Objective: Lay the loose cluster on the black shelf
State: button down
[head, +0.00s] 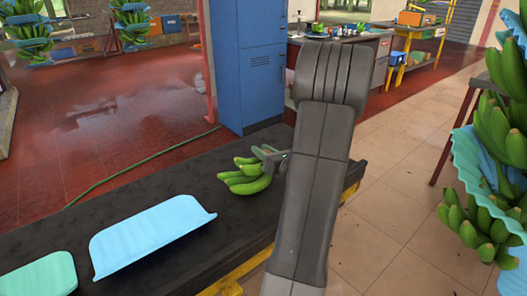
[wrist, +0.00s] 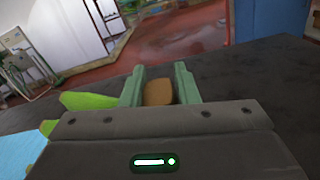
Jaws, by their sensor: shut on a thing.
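The loose cluster (head: 245,181) is a small bunch of green bananas at the right part of the black shelf (head: 150,188). My gripper (head: 272,158) is shut on its stem end, which shows brown between the two pale green fingers in the wrist view (wrist: 158,92). Green banana tips (wrist: 88,100) show left of the fingers there. The cluster is at or just above the shelf top; I cannot tell whether it touches. My arm hides the shelf's right part in the head view.
A light blue curved sheet (head: 150,236) and a pale green one (head: 38,275) lie on the shelf, left of the cluster. A blue cabinet (head: 248,65) stands behind. Hanging banana stems (head: 490,190) with blue wraps are at the right. Bare shelf surrounds the cluster.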

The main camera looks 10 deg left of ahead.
jog(key=shift+f, duration=0.1)
jog(key=c, duration=1)
grip_release()
jog(key=shift+c, duration=0.2)
jog(key=v, duration=1.3)
jog(key=shift+s+d, duration=0.25)
jog(key=shift+d, duration=0.05)
jog(key=x, duration=1.3)
jog(key=shift+w+a, duration=0.25)
jog(key=shift+a, duration=0.05)
jog(key=shift+r, duration=0.25)
